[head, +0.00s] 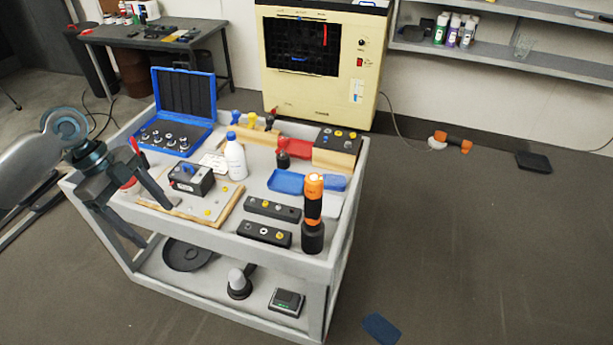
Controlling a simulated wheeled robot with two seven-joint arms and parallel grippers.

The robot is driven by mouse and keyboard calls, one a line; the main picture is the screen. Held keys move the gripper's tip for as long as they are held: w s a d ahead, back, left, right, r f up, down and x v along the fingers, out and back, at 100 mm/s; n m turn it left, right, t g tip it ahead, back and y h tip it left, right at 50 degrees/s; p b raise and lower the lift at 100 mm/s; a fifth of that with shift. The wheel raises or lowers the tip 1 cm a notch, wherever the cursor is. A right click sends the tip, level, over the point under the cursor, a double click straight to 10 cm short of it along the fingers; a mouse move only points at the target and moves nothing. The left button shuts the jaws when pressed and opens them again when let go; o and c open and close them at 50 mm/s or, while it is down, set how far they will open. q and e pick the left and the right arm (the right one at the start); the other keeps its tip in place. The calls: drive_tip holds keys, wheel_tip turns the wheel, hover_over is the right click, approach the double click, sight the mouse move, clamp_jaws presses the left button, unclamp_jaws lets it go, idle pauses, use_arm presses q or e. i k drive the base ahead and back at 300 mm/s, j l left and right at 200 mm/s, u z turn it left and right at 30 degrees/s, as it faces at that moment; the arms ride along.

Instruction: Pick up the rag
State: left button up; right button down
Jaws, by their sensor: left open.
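A flat dark blue piece that looks like a rag (381,328) lies on the floor at the bottom of the head view, right of the cart's front corner. Its near edge is close to the picture's lower border. My left gripper (157,226) is open and empty at the cart's left front edge, with its fingers pointing down and right. It is far to the left of the blue piece and higher up. My right gripper is not in view.
A grey two-shelf cart (345,215) fills the middle, carrying a blue socket case (186,92), a white bottle (235,158) and an orange-black flashlight (313,212). A cream machine (322,60) stands behind. The floor to the right is mostly clear.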

sight(335, 182)
drive_tip(key=i+l, duration=0.45)
drive_tip(key=l, duration=0.15)
drive_tip(key=i+l, duration=0.45)
drive_tip(key=l, duration=0.15)
drive_tip(key=i+l, duration=0.45)
drive_tip(key=l, duration=0.15)
